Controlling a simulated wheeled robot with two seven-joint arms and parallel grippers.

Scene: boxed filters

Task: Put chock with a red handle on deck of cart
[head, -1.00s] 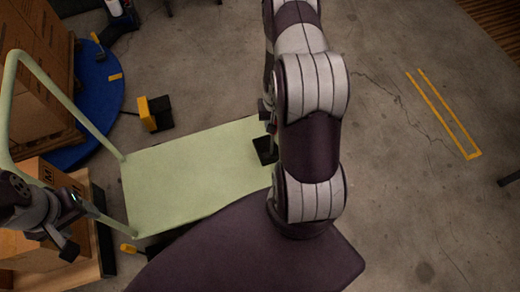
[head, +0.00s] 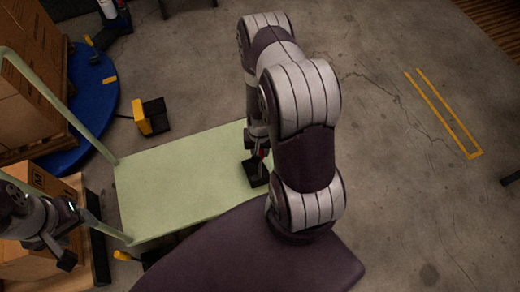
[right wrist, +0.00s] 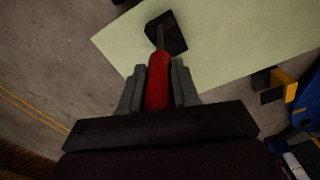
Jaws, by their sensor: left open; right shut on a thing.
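The chock is a black block (right wrist: 176,38) with a red handle (right wrist: 158,82). In the right wrist view my right gripper (right wrist: 158,88) is shut on the red handle, with a finger on each side. The black block (head: 256,173) shows in the head view at the right end of the pale green cart deck (head: 180,182). I cannot tell whether it touches the deck or hangs just above it. My right arm hides part of that end. My left gripper (head: 62,250) is open and empty at the lower left, near the cart's handle side.
A yellow and black chock (head: 150,117) stands on the floor behind the cart. Another yellow piece (head: 124,256) lies by the cart's front edge. Cardboard boxes (head: 40,70) stand at the left near a blue round platform (head: 98,105).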

